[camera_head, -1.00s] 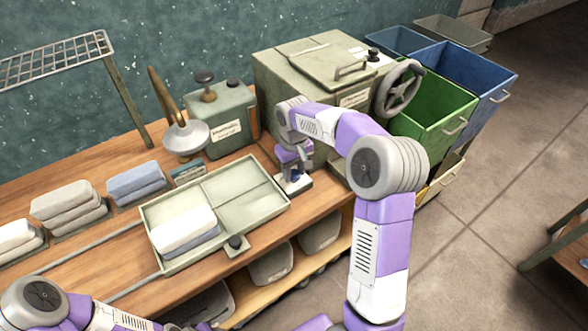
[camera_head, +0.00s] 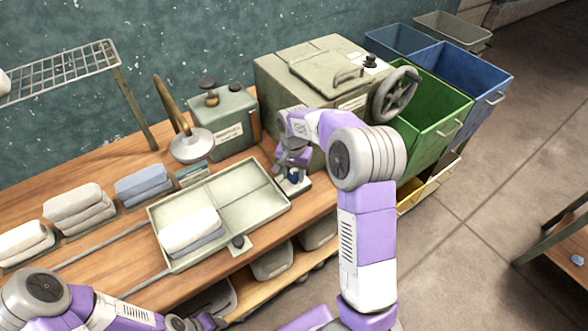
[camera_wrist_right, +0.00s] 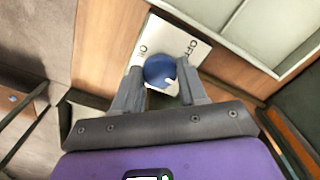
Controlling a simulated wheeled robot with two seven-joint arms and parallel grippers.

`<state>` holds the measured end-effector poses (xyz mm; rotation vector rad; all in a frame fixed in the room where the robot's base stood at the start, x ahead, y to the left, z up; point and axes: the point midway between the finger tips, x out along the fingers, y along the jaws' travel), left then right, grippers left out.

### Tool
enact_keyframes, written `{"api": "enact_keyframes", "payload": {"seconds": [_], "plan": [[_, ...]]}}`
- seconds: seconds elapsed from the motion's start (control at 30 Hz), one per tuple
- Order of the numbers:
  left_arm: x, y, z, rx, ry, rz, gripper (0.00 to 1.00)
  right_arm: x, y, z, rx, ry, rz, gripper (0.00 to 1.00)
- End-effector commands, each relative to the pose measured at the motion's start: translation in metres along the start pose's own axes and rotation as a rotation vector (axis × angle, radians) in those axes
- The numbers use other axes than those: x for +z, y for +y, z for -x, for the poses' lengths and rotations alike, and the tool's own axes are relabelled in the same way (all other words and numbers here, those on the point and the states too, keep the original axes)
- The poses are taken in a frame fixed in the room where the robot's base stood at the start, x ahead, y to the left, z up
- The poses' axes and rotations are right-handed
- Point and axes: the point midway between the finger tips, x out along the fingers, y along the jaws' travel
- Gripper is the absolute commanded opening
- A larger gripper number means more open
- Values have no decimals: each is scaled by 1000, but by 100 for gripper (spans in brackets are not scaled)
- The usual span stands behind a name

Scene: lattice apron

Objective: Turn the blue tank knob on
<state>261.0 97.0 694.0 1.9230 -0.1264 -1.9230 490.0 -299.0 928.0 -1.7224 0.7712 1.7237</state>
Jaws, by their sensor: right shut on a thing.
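The blue tank knob (camera_wrist_right: 158,70) sits on a small white plate (camera_wrist_right: 185,40) with dark lettering at its left and right. A white mark shows on the knob's lower right edge. My right gripper (camera_wrist_right: 161,82) has its two fingers on either side of the knob and is shut on it. In the head view the knob (camera_head: 293,177) shows as a small blue patch below my right gripper (camera_head: 291,168), at the bench edge right of the tray. My left arm comes in at the lower left; its gripper (camera_head: 198,323) is cut off by the bottom edge.
A divided tray (camera_head: 242,190) holding folded cloths lies left of the knob. A grey-green tank with a handwheel (camera_head: 396,95) stands behind my right arm. Folded cloth stacks (camera_head: 78,208) and a small labelled box (camera_head: 225,118) are on the bench. Green (camera_head: 425,130) and blue bins stand at right.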

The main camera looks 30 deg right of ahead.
Motion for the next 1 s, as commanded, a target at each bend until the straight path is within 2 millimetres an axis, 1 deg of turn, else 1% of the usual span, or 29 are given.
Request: {"api": "enact_keyframes", "payload": {"seconds": [0.03, 0.5, 0.7, 1.0], "plan": [[0, 2, 5, 0, 0, 0, 43, 0, 0, 3, 0, 2, -45, 11], [1, 10, 28, 0, 0, 0, 43, 0, 0, 2, 0, 3, -455, 11], [2, 13, 34, 0, 0, 0, 43, -1, 0, 2, -1, 3, -571, 11], [2, 14, 38, 0, 0, 0, 43, -1, 0, 1, -2, 3, -656, 12]]}}
